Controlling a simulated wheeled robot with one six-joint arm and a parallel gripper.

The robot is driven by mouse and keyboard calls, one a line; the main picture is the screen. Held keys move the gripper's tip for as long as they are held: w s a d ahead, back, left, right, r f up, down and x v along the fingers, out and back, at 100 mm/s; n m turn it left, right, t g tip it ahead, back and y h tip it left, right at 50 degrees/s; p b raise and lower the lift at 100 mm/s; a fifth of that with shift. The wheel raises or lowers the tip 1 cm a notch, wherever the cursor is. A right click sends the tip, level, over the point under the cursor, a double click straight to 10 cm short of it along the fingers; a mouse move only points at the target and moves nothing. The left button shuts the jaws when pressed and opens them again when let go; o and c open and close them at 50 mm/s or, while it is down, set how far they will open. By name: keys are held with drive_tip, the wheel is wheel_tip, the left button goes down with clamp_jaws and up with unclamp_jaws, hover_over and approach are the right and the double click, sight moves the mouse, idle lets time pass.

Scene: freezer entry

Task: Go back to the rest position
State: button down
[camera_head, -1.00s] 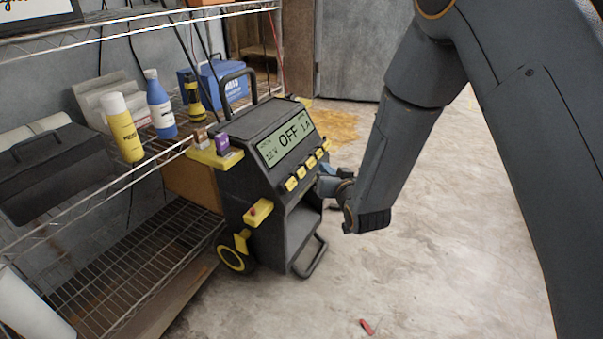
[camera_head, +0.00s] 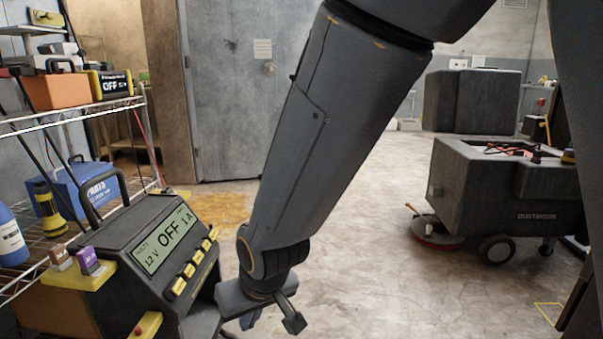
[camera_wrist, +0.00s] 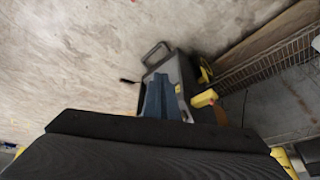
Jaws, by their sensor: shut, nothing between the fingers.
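My gripper (camera_head: 252,318) hangs low at the bottom middle of the head view, just right of the grey battery charger (camera_head: 130,243). In the wrist view my gripper (camera_wrist: 161,82) has its two blue-grey fingers together, with nothing between them. The fingers overlap the charger (camera_wrist: 182,70) in that picture; whether they touch it I cannot tell. The charger's display reads OFF, 12 V and 1 A. My arm crosses the middle of the head view from the upper right and hides part of the floor and back wall.
A wire shelf (camera_head: 60,120) with a blue case (camera_head: 85,185), a yellow flashlight (camera_head: 48,210) and a bottle (camera_head: 10,240) stands at left. A grey door (camera_head: 240,120) is behind. A dark DUSTMOOR floor machine (camera_head: 500,195) stands at right. Open concrete floor (camera_head: 380,270) lies between.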

drive_tip(key=s+d+r+g+h, duration=0.1)
drive_tip(key=s+d+r+g, duration=0.1)
drive_tip(key=s+d, duration=0.4)
drive_tip(key=s+d+r+g+h, duration=0.1)
drive_tip(key=s+d+r+g, duration=0.15)
drive_tip(key=s, duration=0.55)
drive_tip(key=d+r+m+p, duration=0.3)
drive_tip(key=d+r+p, duration=0.7)
drive_tip(key=r+p, duration=0.2)
drive_tip(key=d+r+m+h+p, duration=0.1)
drive_tip(key=d+r+m+p, duration=0.2)
drive_tip(key=d+r+p, duration=0.8)
wheel_tip(320, 180, up, 2)
drive_tip(key=t+p, duration=0.1)
drive_tip(key=p, duration=0.4)
drive_tip(key=shift+w+r+p, duration=0.2)
drive_tip(key=shift+r+p, duration=0.05)
drive_tip(key=shift+p, duration=0.15)
